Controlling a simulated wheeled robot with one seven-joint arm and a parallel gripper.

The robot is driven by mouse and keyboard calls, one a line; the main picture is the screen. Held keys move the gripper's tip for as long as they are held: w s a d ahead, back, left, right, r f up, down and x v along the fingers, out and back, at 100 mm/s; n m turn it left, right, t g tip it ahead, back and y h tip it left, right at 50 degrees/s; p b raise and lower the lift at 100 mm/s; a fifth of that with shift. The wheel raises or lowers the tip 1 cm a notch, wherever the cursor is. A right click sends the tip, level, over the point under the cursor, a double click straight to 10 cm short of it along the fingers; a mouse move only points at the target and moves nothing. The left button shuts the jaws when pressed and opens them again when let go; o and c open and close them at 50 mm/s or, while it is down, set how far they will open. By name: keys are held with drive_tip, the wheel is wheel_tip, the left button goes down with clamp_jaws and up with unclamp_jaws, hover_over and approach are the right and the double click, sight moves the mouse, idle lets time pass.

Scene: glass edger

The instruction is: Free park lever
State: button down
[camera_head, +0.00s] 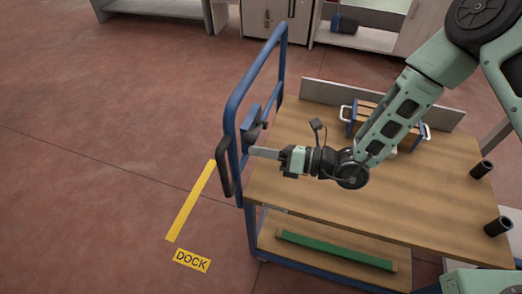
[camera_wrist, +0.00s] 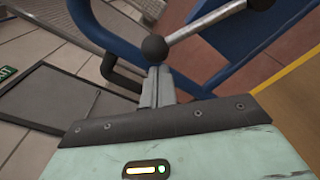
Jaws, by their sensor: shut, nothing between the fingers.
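The park lever (camera_wrist: 205,22) shows in the wrist view as a pale metal rod with a black ball knob (camera_wrist: 154,48) at its near end. Its other end meets a dark round part at the top edge. In the head view a dark part of the lever assembly (camera_head: 252,134) shows small beside a blue plate on the cart's push frame (camera_head: 233,108). My gripper (camera_head: 252,152) is shut and empty, pointing left at the frame. In the wrist view its fingertips (camera_wrist: 158,70) lie right at the ball knob; I cannot tell whether they touch it.
The cart's wooden top (camera_head: 400,190) lies under my arm and carries a wooden box with pale handles (camera_head: 370,112). Two black tubes stand at its right edge. A green strip lies on the lower shelf. A yellow floor line and DOCK label (camera_head: 191,260) lie left on open floor.

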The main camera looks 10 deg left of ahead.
drive_tip(key=w+d+r+m+p, duration=0.1)
drive_tip(key=w+r+m+p, duration=0.4)
drive_tip(key=r+m+p, duration=0.2)
drive_tip(key=shift+w+g, duration=0.25)
drive_tip(key=shift+g, duration=0.05)
drive_tip(key=shift+w+d+r, duration=0.1)
drive_tip(key=shift+r, duration=0.05)
idle(0.5)
